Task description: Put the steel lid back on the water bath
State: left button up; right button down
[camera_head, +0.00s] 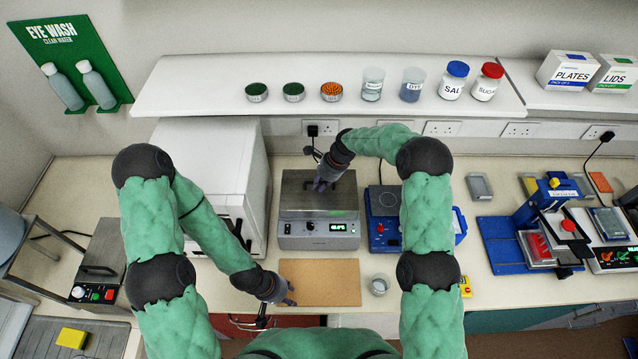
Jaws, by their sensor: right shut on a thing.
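The water bath (318,234) is a grey box with a lit display and knobs on its front, standing in the middle of the bench. The steel lid (345,194) is a dark grey plate over the bath's top. It looks level, but I cannot tell whether it touches the rim all round. My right gripper (321,186) reaches in from above right and is shut on the lid near its middle, hiding the grip point. My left gripper (290,296) is low, at the left front of the brown mat (325,278). Its fingers are too small to judge.
A small beaker (379,284) is right of the mat. The shelf (210,88) with jars hangs behind. The mat is clear.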

pick_arm(q)
jog(key=shift+f+b, duration=0.3)
pick_arm(e)
jog(key=shift+w+f, duration=0.1)
jog(key=shift+f, duration=0.15)
jog(key=c, duration=1.2)
grip_release()
pick_arm(q)
jog(key=shift+r, duration=0.15)
pick_arm(e)
jog(key=shift+r, duration=0.1)
jog(key=shift+r+p, duration=0.25)
jog(key=shift+p, duration=0.15)
jog(key=b+v, duration=0.1)
jog(key=v, duration=0.4)
jog(key=shift+b, duration=0.35)
pick_arm(q)
notch_tip(320, 180, down, 4)
jog(key=b, duration=0.2)
jog(key=shift+b, duration=0.35)
pick_arm(e)
jog(key=d, duration=1.2)
jog(key=shift+f, duration=0.1)
